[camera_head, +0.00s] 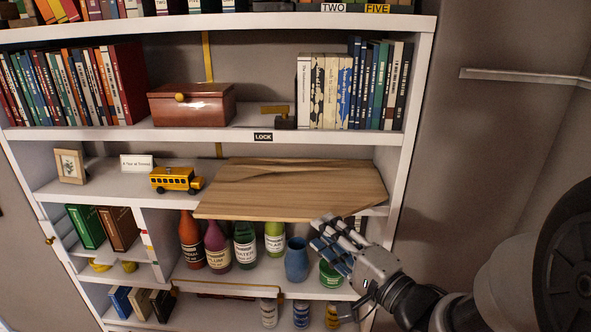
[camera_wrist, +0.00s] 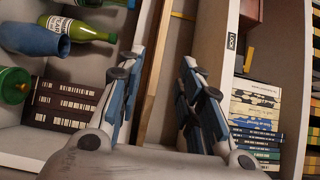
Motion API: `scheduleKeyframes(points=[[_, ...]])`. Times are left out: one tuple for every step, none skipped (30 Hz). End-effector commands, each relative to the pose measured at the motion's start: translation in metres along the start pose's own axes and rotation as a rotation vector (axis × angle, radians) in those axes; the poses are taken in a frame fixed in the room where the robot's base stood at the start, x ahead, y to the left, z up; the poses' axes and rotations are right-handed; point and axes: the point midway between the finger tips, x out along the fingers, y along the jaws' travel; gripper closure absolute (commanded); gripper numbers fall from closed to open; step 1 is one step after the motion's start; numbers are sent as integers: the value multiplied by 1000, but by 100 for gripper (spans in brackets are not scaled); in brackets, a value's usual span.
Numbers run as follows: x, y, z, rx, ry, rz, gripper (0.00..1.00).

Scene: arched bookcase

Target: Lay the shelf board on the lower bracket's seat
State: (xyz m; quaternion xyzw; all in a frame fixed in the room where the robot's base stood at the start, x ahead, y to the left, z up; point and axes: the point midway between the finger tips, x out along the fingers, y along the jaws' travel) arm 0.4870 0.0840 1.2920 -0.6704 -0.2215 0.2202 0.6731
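The shelf board (camera_head: 290,188), a light brown wooden plank, lies roughly level at the middle shelf, its front edge sticking out over the bottles. In the wrist view the board (camera_wrist: 153,62) shows edge-on as a narrow wooden strip between the fingers. My gripper (camera_head: 328,232) is at the board's front edge, right of its middle. In the wrist view my gripper (camera_wrist: 162,82) has its fingers apart, with the board close to the left finger and a gap to the right finger. I cannot make out the lower bracket or its seat.
A yellow toy bus (camera_head: 176,180) stands just left of the board. Bottles (camera_head: 245,245), a blue vase (camera_head: 297,260) and a green jar (camera_head: 331,274) stand below it. A brown chest (camera_head: 192,104) and books (camera_head: 352,85) are on the shelf above.

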Motion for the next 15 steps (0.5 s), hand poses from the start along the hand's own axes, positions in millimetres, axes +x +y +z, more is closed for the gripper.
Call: scheduleKeyframes(points=[[2,-4,1,5,-1,5,67],[4,-4,1,4,1,5,67],[5,-3,1,2,3,7,67],[10,-2,2,-2,0,4,67],[18,1,2,-5,-2,2,67],[26,2,2,-6,-3,1,67],[32,2,2,-5,-1,2,67],[36,2,2,-5,-1,2,67],[42,3,2,-4,0,2,67],[45,3,1,-4,2,3,67],[48,3,1,-4,1,3,67],[50,3,1,-3,1,3,67],[52,2,1,-3,2,3,67],[53,2,1,-3,3,3,67],[56,2,0,-3,3,3,67]])
